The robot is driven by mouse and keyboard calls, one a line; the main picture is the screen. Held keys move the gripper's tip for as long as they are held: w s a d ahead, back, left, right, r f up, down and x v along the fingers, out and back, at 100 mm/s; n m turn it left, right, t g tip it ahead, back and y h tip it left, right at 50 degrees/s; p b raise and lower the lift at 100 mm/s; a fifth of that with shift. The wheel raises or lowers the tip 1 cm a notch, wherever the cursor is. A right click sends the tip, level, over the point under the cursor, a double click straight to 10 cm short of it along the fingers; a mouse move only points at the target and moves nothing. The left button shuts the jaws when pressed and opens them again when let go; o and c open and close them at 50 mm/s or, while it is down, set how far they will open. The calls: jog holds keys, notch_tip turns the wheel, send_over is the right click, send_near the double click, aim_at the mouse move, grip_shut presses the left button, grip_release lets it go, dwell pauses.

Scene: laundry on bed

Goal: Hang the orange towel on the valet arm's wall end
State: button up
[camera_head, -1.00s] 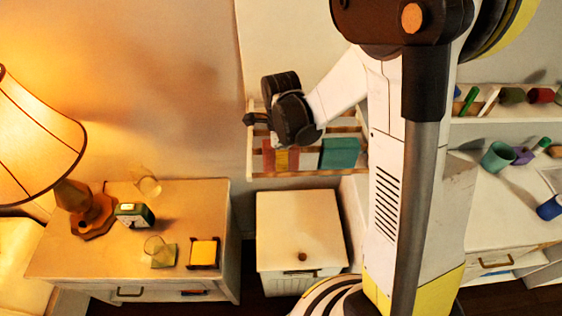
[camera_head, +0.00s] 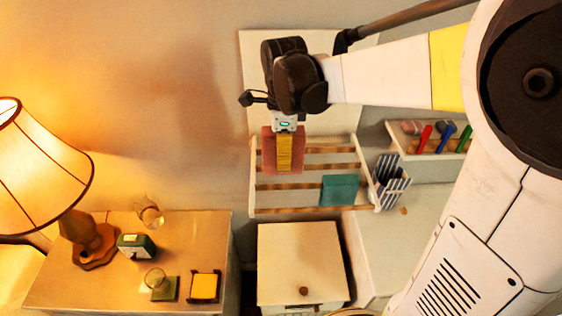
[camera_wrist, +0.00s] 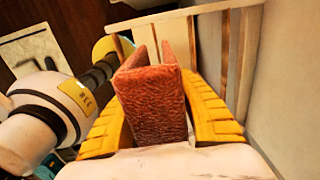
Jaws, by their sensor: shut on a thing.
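The orange towel (camera_head: 268,157) is a folded reddish-orange cloth. In the wrist view the towel (camera_wrist: 152,105) is pinched between the yellow fingers of my gripper (camera_wrist: 165,115), with its two layers spread apart at the far end. In the head view my gripper (camera_head: 284,153) points down and holds the towel in front of the upper left part of a pale slatted rack (camera_head: 254,185) at the wall. I take this rack for the valet; several wooden bars cross it. Whether the towel touches a bar cannot be told. A teal towel (camera_head: 340,189) hangs at the rack's lower right.
At left, a nightstand (camera_head: 190,232) bears a lit lamp (camera_head: 45,160), glasses and a clock. A shelf (camera_head: 405,140) with small coloured items is at right.

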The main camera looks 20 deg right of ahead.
jog(key=shift+r, duration=0.2)
notch_tip(320, 180, up, 15)
jog(key=p, duration=1.1)
